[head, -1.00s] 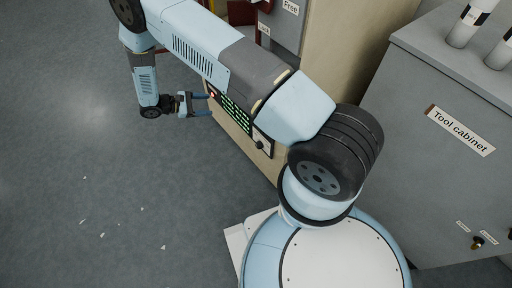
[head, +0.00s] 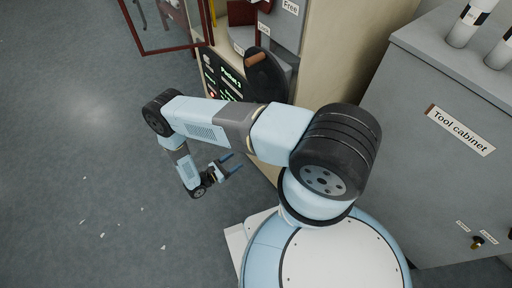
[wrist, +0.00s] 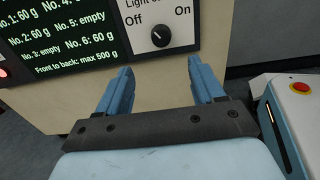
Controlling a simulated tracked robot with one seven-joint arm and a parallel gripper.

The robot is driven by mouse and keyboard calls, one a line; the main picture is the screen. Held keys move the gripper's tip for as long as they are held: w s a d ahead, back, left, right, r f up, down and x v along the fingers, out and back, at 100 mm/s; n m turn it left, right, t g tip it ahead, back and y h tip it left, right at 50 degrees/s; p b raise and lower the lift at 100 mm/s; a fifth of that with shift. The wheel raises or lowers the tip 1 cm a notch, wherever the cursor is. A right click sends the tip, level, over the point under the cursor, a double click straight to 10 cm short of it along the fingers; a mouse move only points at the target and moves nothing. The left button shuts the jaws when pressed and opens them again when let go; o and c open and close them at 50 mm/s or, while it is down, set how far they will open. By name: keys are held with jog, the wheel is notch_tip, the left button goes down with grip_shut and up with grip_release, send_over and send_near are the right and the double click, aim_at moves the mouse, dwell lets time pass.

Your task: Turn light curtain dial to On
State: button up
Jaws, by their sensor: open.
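The light curtain dial (wrist: 160,36) is a small black round knob on a white plate (wrist: 180,30) in the wrist view. "Off" is printed to its upper left and "On" to its upper right. Its pale mark appears to point up-left, towards Off. My gripper (wrist: 160,70) is open and empty, its two blue fingers spread below and either side of the dial, apart from it. In the head view my gripper (head: 231,163) hangs in front of the machine's face; my arm hides the dial there.
A dark display (wrist: 60,30) with green text is left of the dial, with a red light (wrist: 3,73) at its edge. A red-framed door (head: 165,50) stands open at the top. A grey tool cabinet (head: 440,150) stands right. Floor at left is mostly clear.

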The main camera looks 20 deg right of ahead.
jog(key=x, duration=1.4)
jog(key=shift+a+f, duration=0.1)
jog(key=shift+c, duration=0.4)
jog(key=c, duration=1)
jog(key=shift+o, duration=0.2)
jog(key=shift+s+f+m, duration=0.1)
jog(key=shift+s+m, duration=0.05)
jog(key=shift+m, duration=3.3)
jog(key=shift+s+f+m, duration=0.1)
jog(key=shift+m, duration=3.35)
